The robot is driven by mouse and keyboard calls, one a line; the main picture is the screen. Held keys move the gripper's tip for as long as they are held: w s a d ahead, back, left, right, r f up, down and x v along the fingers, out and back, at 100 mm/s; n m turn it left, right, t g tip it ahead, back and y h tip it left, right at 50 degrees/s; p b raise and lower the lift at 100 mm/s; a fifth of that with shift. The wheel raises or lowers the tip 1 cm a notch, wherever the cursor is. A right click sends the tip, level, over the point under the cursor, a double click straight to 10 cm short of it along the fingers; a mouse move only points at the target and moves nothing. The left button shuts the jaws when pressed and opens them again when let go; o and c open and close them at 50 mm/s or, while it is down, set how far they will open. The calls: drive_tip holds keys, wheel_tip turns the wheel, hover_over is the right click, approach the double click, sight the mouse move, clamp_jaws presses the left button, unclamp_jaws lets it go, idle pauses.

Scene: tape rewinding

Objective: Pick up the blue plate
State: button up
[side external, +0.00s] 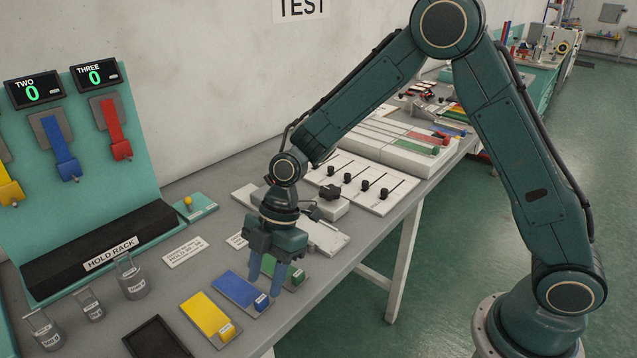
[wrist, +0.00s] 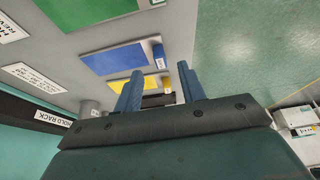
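The blue plate (side external: 236,289) lies flat on its grey base on the table, between the yellow and green ones, with a small labelled block at its front end. In the wrist view the blue plate (wrist: 115,59) lies beyond the fingertips, mostly to their left, its labelled end near the gap between them. My gripper (side external: 267,274) points down with its two blue fingers apart and nothing between them. In the side view it is over the area between the blue and green plates; its exact height is unclear. The wrist view also shows my gripper (wrist: 160,75) open.
A yellow plate (side external: 206,315) and a partly hidden green plate (side external: 292,271) lie on either side. A teal rack (side external: 95,200) with coloured straps is at left. The table's front edge is close.

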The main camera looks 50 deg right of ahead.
sight(261, 298)
drive_tip(key=shift+x, duration=1.95)
drive_tip(key=shift+c, duration=0.4)
clamp_jaws()
